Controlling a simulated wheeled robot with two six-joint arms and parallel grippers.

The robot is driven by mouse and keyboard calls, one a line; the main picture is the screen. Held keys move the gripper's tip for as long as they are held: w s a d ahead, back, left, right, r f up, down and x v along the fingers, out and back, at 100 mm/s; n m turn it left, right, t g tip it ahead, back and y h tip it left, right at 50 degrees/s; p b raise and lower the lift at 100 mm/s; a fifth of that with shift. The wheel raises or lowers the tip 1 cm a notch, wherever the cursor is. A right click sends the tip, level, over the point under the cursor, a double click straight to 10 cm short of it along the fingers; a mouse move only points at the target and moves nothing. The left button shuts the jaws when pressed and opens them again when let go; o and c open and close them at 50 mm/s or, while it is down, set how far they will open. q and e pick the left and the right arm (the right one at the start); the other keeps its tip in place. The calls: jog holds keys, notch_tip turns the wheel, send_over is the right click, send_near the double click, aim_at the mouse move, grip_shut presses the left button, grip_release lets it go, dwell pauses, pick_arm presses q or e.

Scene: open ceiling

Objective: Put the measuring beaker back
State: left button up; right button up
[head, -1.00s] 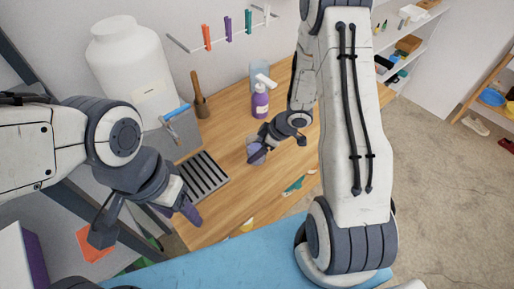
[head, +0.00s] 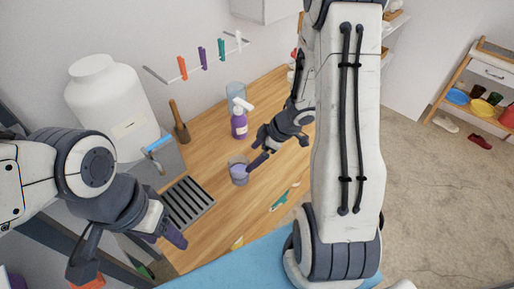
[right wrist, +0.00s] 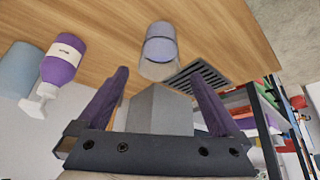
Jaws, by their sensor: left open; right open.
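A clear beaker with purple contents (head: 239,173) stands upright on the wooden counter, right of the dark slotted grate. It also shows in the right wrist view (right wrist: 160,47), beyond my fingertips. My right gripper (head: 262,151) is open just behind and right of the beaker; one finger overlaps its rim in the head view. In the right wrist view the purple fingers (right wrist: 164,88) are spread with no object held between them. My left gripper (head: 130,248) is open and empty at the lower left, away from the beaker.
A purple pump bottle (head: 239,124) and a bluish clear container (head: 235,92) stand behind the beaker. The slotted grate (head: 188,203) lies left of it. A big white jar (head: 112,105) and a wooden pestle-like tool (head: 179,122) are further left. Bare counter lies between these.

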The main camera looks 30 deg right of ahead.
jog(key=w+a+r+m+t+h, duration=0.1)
jog(key=a+r+h, duration=0.25)
jog(key=r, duration=0.25)
jog(key=a+r+m+t+h, duration=0.1)
jog(key=a+r+m+h, duration=0.1)
jog(key=a+r, duration=0.3)
jog(key=s+a+g+y+b, duration=0.1)
jog(key=s+a, duration=0.3)
jog(key=s, duration=0.6)
jog(key=s+a+r+g+b, duration=0.1)
jog(key=s+a+g, duration=0.3)
jog(key=s, duration=0.7)
jog(key=shift+s+a+r+m+g+y+b, duration=0.25)
jog(key=shift+a+m+g+y+b, duration=0.1)
jog(key=shift+a+b, duration=0.4)
